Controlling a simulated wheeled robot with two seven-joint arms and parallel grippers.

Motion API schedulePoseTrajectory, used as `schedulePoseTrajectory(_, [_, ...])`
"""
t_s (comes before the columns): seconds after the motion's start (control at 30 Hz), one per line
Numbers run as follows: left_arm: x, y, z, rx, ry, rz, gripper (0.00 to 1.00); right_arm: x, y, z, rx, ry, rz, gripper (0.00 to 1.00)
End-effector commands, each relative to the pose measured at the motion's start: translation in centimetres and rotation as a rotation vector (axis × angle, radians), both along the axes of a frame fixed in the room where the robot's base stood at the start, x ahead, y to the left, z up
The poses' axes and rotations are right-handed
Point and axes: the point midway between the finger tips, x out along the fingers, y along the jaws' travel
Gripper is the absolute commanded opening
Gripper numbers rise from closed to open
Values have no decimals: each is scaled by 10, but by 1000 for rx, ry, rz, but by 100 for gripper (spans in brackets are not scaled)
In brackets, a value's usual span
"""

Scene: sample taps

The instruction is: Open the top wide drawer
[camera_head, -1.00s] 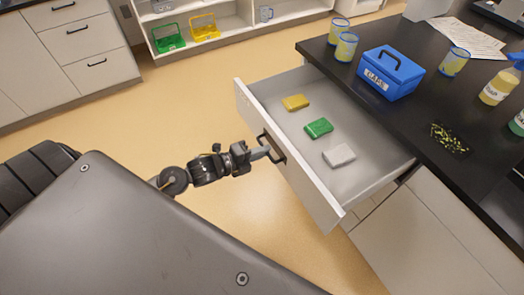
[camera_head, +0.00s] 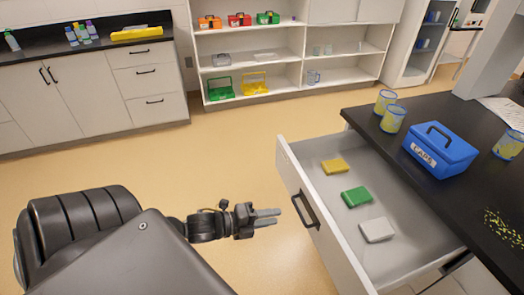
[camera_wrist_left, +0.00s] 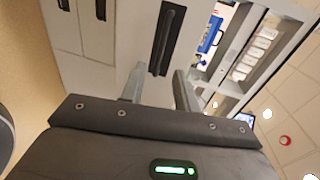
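The wide drawer (camera_head: 318,232) under the black counter is pulled far out. Yellow (camera_head: 335,166), green (camera_head: 356,197) and white (camera_head: 377,230) blocks lie inside it. Its dark bar handle (camera_head: 305,208) is on the front panel and also shows in the left wrist view (camera_wrist_left: 168,40). My left gripper (camera_head: 267,217) is just left of the handle, apart from it and pointing towards it. In the left wrist view its two fingers (camera_wrist_left: 160,88) are spread with nothing between them. My right gripper is not in view.
On the counter (camera_head: 408,153) stand a blue CAPS box (camera_head: 440,150) and several blue-rimmed cups (camera_head: 393,119). Shelves (camera_head: 285,88) with trays and a cabinet (camera_head: 90,92) line the back. The tan floor (camera_head: 225,150) between is clear.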

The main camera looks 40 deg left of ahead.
Motion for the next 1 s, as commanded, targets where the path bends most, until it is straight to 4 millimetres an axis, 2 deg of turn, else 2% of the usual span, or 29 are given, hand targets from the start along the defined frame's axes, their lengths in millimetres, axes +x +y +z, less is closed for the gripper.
schedulePoseTrajectory(0.1, [-14, 8, 2, 1, 3, 1, 31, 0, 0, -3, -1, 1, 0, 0])
schedulePoseTrajectory(0.3, [-24, 14, 6, -1, 1, 0, 31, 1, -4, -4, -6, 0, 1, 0])
schedulePoseTrajectory(0.63, [-24, 14, 6, -1, 1, 0, 31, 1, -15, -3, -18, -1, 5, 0])
schedulePoseTrajectory(0.9, [-24, 14, 6, -5, 3, 1, 31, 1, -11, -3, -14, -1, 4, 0])
schedulePoseTrajectory(1.0, [-24, 15, 5, -57, 38, 18, 31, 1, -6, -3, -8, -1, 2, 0])
